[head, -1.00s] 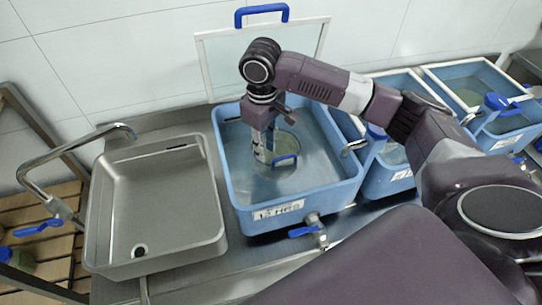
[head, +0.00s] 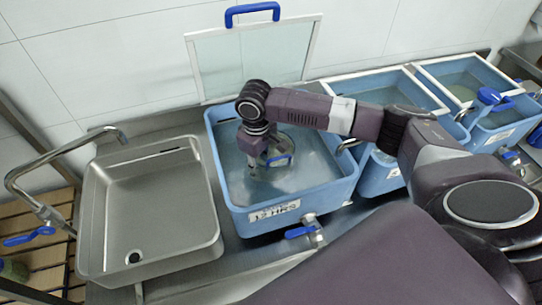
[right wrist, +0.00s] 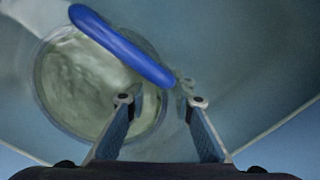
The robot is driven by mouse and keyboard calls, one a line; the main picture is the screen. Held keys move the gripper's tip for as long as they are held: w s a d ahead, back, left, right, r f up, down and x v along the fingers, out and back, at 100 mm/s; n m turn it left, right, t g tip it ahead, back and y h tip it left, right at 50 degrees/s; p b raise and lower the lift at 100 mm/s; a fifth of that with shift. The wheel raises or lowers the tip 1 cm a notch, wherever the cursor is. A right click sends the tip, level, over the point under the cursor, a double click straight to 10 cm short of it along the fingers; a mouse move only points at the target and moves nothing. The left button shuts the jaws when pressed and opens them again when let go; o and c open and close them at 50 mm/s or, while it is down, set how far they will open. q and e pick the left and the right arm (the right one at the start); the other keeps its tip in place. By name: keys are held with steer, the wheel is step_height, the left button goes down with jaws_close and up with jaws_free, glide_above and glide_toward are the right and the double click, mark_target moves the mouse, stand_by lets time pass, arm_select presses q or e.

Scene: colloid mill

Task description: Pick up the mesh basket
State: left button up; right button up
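The mesh basket (right wrist: 85,85) is round, with pale greenish contents and a blue bar handle (right wrist: 122,46). It sits in the blue tub (head: 352,185) labelled "12 HRS"; in the head view my arm hides part of it, and its handle (head: 279,160) shows beside my right gripper (head: 252,172). In the right wrist view my right gripper (right wrist: 160,102) is open and empty, its two fingers apart. The handle's lower right end lies just beyond the gap between the fingertips. My left gripper is not in view.
An empty steel sink (head: 155,210) with a tap (head: 40,205) is left of the tub. A clear lid (head: 255,60) with a blue handle leans on the wall behind. More blue tubs (head: 385,180) stand to the right. The tub's walls surround my gripper.

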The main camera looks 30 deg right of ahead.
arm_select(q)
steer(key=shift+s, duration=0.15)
arm_select(e)
steer(key=shift+f, duration=0.15)
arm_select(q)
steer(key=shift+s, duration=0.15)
arm_select(e)
jaws_close()
stand_by(0.3)
